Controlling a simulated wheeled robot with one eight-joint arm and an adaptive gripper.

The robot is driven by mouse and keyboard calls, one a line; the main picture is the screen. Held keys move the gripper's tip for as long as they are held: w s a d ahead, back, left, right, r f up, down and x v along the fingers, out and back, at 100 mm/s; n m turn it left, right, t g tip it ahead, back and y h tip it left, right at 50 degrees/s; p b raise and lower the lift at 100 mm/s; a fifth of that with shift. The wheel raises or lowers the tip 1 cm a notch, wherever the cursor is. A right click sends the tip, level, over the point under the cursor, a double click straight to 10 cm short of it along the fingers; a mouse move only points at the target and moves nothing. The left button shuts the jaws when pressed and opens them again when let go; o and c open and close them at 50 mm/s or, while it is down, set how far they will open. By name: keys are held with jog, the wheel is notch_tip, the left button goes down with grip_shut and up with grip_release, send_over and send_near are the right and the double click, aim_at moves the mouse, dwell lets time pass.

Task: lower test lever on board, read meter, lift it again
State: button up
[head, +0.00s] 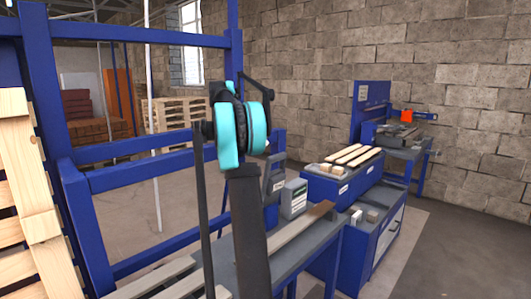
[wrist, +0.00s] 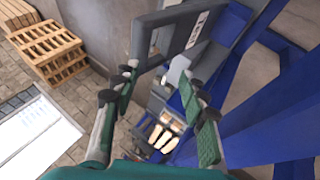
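A grey meter box (head: 293,198) with a pale front stands at the back of the blue-framed bench, too small to read. A brown board (head: 303,222) lies on the bench beside it. A grey upright bracket (head: 274,182) stands just left of the meter box; it may be the test lever, but I cannot tell whether it is raised or lowered. In the wrist view, my gripper (wrist: 158,82) is open, with nothing held between its green-padded fingers. A grey frame-like part (wrist: 172,36) lies beyond the fingertips. In the head view my arm hides part of the bench and my gripper.
Blue gantry posts (head: 75,215) stand at left beside a wooden pallet (head: 28,190). A blue bin unit (head: 335,190) carrying light slats (head: 352,156) is at right, with another blue workstation (head: 372,105) behind. Grey floor (head: 470,230) is clear at right. Stacked pallets (wrist: 47,45) show in the wrist view.

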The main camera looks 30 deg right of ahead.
jog(key=v, duration=0.5)
jog(key=shift+r, duration=0.15)
jog(key=shift+s, duration=0.1)
